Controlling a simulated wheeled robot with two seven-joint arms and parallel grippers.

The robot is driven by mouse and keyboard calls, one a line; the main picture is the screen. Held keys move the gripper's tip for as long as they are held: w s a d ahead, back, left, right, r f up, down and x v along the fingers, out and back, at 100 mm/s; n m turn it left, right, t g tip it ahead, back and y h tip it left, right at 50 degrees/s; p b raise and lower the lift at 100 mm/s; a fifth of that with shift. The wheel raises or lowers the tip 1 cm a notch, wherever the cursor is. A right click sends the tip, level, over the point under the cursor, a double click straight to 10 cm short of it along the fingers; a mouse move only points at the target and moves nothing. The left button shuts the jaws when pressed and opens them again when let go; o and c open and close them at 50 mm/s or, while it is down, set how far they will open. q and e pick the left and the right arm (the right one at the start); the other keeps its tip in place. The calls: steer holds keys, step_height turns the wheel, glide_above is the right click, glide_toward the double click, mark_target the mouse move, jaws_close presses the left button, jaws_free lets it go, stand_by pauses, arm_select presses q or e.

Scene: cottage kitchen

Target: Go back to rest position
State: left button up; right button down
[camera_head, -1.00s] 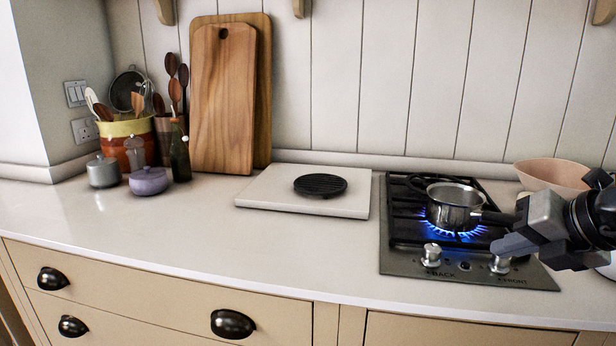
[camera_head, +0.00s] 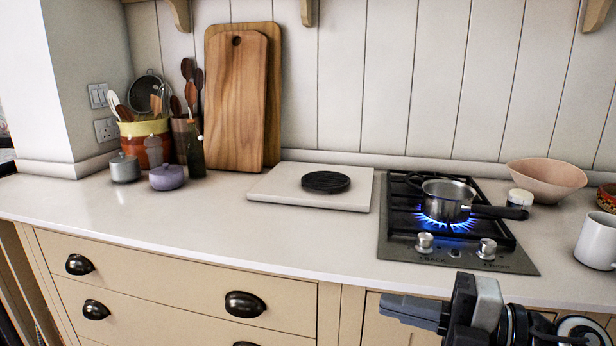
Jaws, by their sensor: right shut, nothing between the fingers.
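My right gripper (camera_head: 418,312) is in the lower right of the head view, in front of the counter's front edge and below the hob. It is shut and empty, its fingers pointing left. A steel saucepan (camera_head: 446,201) with a black handle sits on the back part of the gas hob (camera_head: 455,256), over a lit blue flame. My gripper is apart from the saucepan and the hob knobs. My left gripper is not in view.
A white board (camera_head: 268,188) with a black round trivet (camera_head: 326,182) lies left of the hob. A pink bowl (camera_head: 545,180), a small white-lidded jar (camera_head: 519,199) and a white mug (camera_head: 597,242) stand to the right. Drawers (camera_head: 180,280) front the counter. The counter's left front is clear.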

steer(key=d+f+m+t+h+p, duration=0.15)
steer(key=f+m+t+h, duration=0.35)
steer(key=m, duration=0.5)
steer(key=d+f+m+t+h, duration=0.2)
steer(key=f+m+t+h, duration=0.3)
steer(key=m, duration=0.6)
steer(key=s+a+f+m+g+h, duration=0.1)
steer(key=s+f+m+g+h, duration=0.1)
steer(key=s+f+m+g, duration=0.4)
steer(key=s+f, duration=0.5)
steer(key=f, duration=0.4)
steer(key=shift+s+a+f+m+g+h, duration=0.3)
steer(key=shift+s+f+m+h, duration=0.1)
